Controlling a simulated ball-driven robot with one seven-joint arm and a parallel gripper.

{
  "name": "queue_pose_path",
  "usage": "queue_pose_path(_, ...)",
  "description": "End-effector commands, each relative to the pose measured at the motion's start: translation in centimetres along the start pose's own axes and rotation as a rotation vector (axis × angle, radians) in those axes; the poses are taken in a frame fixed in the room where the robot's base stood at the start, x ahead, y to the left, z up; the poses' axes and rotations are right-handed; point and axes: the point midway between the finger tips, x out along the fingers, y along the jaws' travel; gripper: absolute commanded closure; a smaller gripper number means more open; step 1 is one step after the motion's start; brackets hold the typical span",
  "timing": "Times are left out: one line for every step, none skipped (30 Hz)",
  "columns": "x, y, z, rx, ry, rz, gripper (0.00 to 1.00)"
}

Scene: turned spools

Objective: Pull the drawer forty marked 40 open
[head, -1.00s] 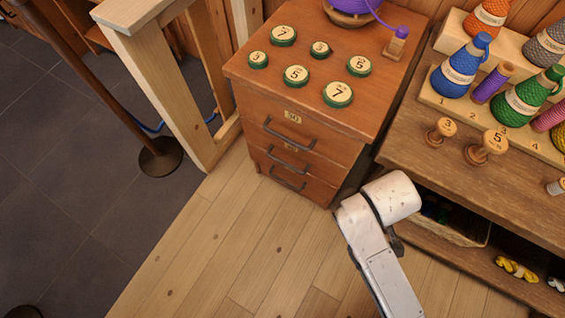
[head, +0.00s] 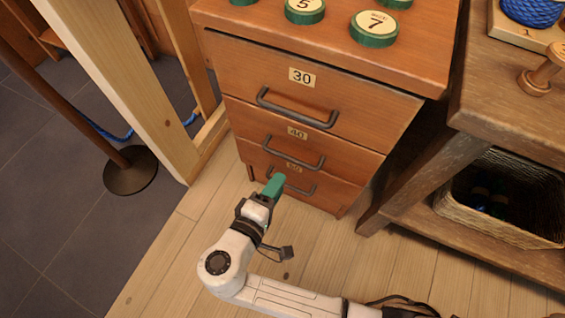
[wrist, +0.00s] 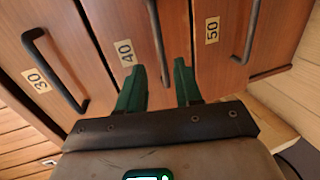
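The drawer marked 40 (head: 340,157) is the middle of three wooden drawers and looks flush with the cabinet. Its dark bar handle (head: 292,158) runs across the front below the label. In the wrist view the 40 label (wrist: 125,52) is left of that handle (wrist: 156,40). My gripper (head: 275,184) is in front of the lower drawers in the head view. In the wrist view its two green fingers (wrist: 159,65) are apart, with the handle's near end showing between them. I cannot tell whether they touch it.
Drawer 30 with its handle (head: 297,108) is above, and drawer 50 with its handle (head: 285,182) below; both look shut. A wooden post (head: 125,85) stands left. A shelf table with a wicker basket (head: 455,212) stands right.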

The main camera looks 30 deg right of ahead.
Motion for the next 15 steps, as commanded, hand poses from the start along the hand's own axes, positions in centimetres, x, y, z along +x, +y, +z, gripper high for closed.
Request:
queue_pose_path(-0.3,-0.7,-0.5,-0.004,0.015,0.021,0.66)
queue_pose_path(-0.5,-0.7,-0.7,-0.005,0.021,0.029,0.66)
queue_pose_path(-0.6,-0.7,-0.8,-0.005,0.027,0.038,0.66)
queue_pose_path(-0.6,-0.6,-0.9,-0.006,0.029,0.042,0.66)
queue_pose_path(-0.6,-0.6,-0.9,-0.006,0.03,0.045,0.66)
queue_pose_path(-0.3,-0.6,-1.0,-0.005,0.03,0.046,0.66)
queue_pose_path(0.0,-0.6,-0.9,-0.005,0.029,0.046,0.66)
queue_pose_path(0.3,-0.6,-0.9,-0.005,0.028,0.045,0.66)
queue_pose_path(0.8,-0.6,-0.9,-0.005,0.028,0.045,0.66)
queue_pose_path(1.3,-0.6,-0.9,-0.005,0.026,0.044,0.66)
queue_pose_path(1.9,-0.6,-0.9,-0.006,0.025,0.044,0.66)
queue_pose_path(2.6,-0.6,-0.9,-0.006,0.026,0.044,0.66)
queue_pose_path(3.1,-0.6,-0.9,-0.006,0.026,0.043,0.66)
queue_pose_path(3.8,-0.6,-0.9,-0.005,0.025,0.043,0.66)
queue_pose_path(4.5,-0.6,-0.9,-0.005,0.025,0.043,0.66)
